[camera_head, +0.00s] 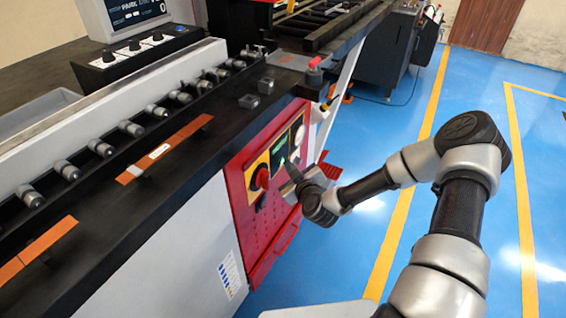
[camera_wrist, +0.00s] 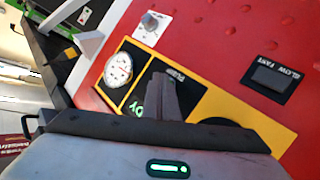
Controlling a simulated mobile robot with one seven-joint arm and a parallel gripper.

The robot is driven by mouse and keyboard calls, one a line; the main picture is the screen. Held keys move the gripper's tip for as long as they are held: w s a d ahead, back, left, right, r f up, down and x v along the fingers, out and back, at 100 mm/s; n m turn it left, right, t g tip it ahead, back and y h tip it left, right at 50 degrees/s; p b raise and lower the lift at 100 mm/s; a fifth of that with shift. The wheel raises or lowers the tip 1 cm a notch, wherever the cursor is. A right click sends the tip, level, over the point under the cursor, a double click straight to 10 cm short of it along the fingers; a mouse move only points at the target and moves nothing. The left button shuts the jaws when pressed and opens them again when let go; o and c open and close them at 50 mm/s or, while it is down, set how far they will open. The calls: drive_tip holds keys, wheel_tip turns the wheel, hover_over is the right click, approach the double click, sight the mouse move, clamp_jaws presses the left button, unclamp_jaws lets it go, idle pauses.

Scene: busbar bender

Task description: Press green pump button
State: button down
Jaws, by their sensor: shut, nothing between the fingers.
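The pump control panel (camera_wrist: 250,112), a yellow plate on a red cabinet, fills the middle of the wrist view. It also shows in the head view (camera_head: 277,152). My gripper (camera_wrist: 163,80) is shut and empty, its fingers pointing at the panel's black section beside the "PUMP" label. In the head view my gripper (camera_head: 287,166) is close in front of the panel, right of a red knob (camera_head: 262,178). The green pump button itself is not clearly seen; the fingers cover part of that section. I cannot tell whether they touch it.
A round white gauge (camera_wrist: 118,69) is left of the fingers. A grey knob (camera_wrist: 150,24) and a slow/fast switch (camera_wrist: 269,78) sit on the red cabinet. In the head view the black machine bed (camera_head: 130,215) runs along the left. Blue floor (camera_head: 375,125) is open to the right.

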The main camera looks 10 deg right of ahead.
idle(0.5)
drive_tip(key=shift+s+d, duration=0.45)
drive_tip(key=shift+d, duration=0.15)
drive_tip(key=s+d, duration=0.1)
drive_tip(key=d, duration=0.1)
drive_tip(key=s+d, duration=0.2)
idle(0.4)
drive_tip(key=shift+r, duration=0.1)
idle(0.6)
